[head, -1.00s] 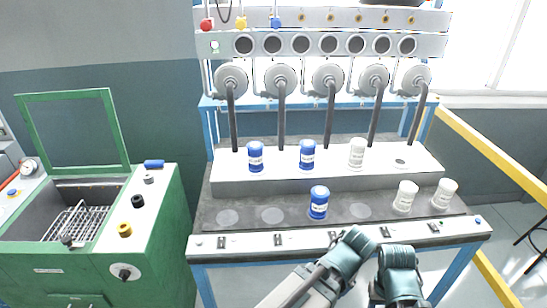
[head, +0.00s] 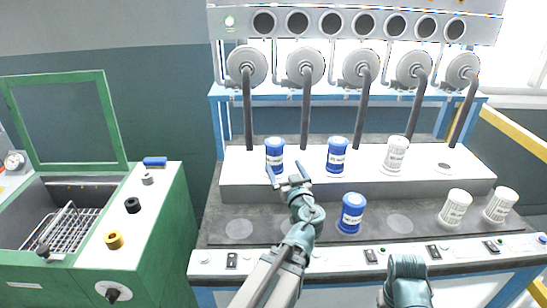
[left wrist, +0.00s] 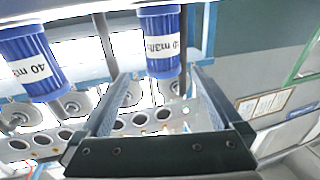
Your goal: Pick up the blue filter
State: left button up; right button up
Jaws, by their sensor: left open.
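Three blue filters with white labels stand upright in the head view: one at the back left (head: 275,155), one at the back middle (head: 337,158) on the raised white step, and one at the front (head: 352,213) on the dark lower deck. My left gripper (head: 287,172) is open and empty, just in front of the back left filter, its fingers pointing at it. In the left wrist view, which appears upside down, that filter (left wrist: 160,42) lies beyond and between the open fingers. Another blue filter (left wrist: 33,65) is to the left there. My right arm shows at the bottom; its fingers are not seen.
White filters stand at the back (head: 395,155) and front right (head: 455,207). Grey hoses (head: 306,115) hang behind the step. A green cabinet (head: 150,215) with an open lid stands left. Switches line the bench's front panel (head: 330,259).

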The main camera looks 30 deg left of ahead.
aim_at(278, 155)
pick_arm(q)
jog(key=x, duration=0.8)
jog(key=shift+w+a, duration=0.2)
jog(key=x, duration=0.5)
jog(key=shift+a+f, duration=0.1)
jog(key=shift+a, duration=0.15)
jog(key=shift+s, duration=0.1)
jog(key=shift+c, duration=0.2)
jog(key=c, duration=1.3)
